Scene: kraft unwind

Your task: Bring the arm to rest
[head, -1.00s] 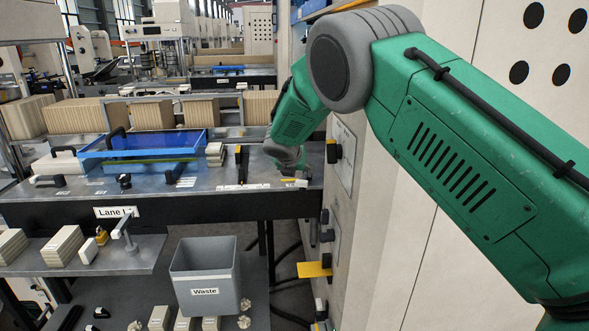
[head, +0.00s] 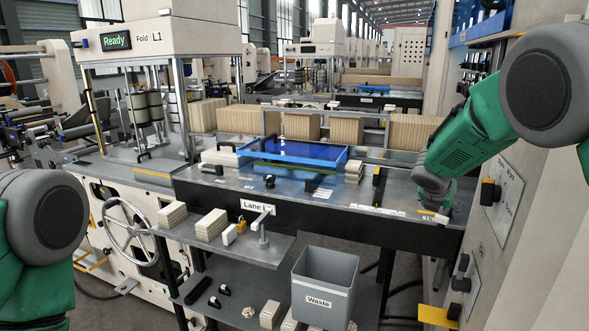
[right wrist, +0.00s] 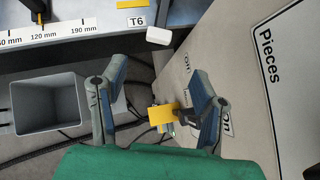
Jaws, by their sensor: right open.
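My right arm, green with grey joints, comes in from the right in the head view. Its gripper (head: 438,205) hangs over the right end of the metal table (head: 225,184), with its fingers mostly hidden there. In the right wrist view the right gripper (right wrist: 157,105) has two blue-grey fingers spread wide apart with nothing between them that it holds. Of my left arm only a grey joint and green link show at the lower left of the head view; its gripper is out of view.
A blue tray (head: 338,152) sits on the table. A grey waste bin (head: 325,285) stands below, also in the right wrist view (right wrist: 48,104). The panelled cabinet (head: 500,215) is close beside the right arm. A yellow tab (head: 437,317) juts from it.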

